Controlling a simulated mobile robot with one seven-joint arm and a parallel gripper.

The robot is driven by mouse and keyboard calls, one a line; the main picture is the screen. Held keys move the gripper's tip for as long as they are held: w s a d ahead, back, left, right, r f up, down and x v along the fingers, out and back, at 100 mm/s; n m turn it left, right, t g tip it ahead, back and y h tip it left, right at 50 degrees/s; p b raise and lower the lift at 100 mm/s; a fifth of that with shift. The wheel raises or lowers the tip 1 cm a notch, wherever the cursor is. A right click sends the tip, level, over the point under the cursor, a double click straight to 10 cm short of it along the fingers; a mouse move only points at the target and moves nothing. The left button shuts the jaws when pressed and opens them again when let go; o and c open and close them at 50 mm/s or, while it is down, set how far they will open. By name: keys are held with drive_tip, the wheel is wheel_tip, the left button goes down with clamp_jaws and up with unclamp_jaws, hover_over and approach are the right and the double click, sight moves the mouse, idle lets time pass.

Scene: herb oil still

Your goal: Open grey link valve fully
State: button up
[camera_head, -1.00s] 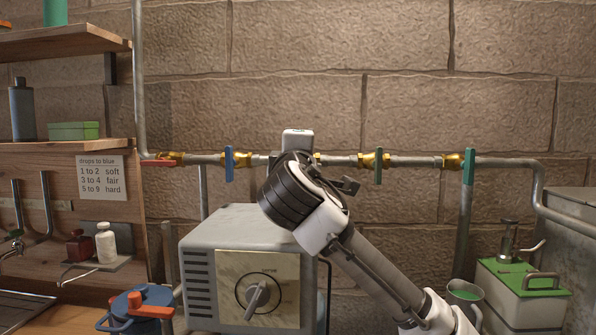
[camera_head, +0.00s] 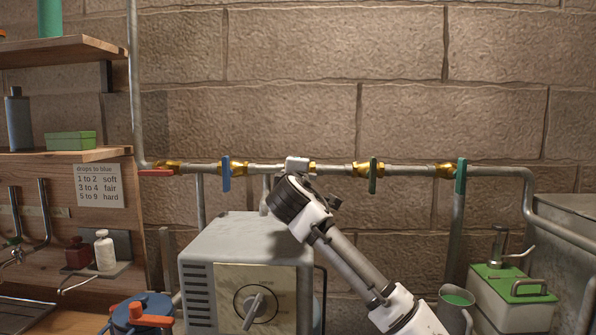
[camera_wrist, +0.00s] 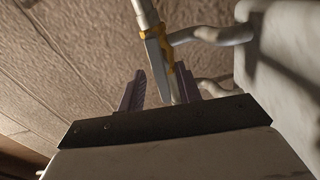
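The grey link valve (camera_wrist: 157,58) shows in the wrist view as a flat grey lever on a brass body on the pipe. Its lever lies between the two fingers of my gripper (camera_wrist: 160,70), nearer the right finger. The fingers are apart; I cannot tell whether either touches the lever. In the head view my gripper (camera_head: 297,165) is at the pipe between the blue-handled valve (camera_head: 226,173) and a green-handled valve (camera_head: 373,175).
A grey box with a dial (camera_head: 245,240) stands below my gripper. The pipe (camera_head: 410,169) runs along the stone wall, with another green-handled valve (camera_head: 461,176) and a red handle (camera_head: 156,172). A green-lidded can (camera_head: 512,285) and a mug (camera_head: 457,300) are at right.

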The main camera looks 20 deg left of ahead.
drive_tip(key=shift+w+a, duration=0.1)
drive_tip(key=shift+w, duration=0.3)
drive_tip(key=shift+c, duration=0.2)
clamp_jaws()
drive_tip(key=shift+n+p, duration=0.75)
drive_tip(key=shift+n, duration=0.15)
drive_tip(key=shift+o, duration=0.2)
unclamp_jaws()
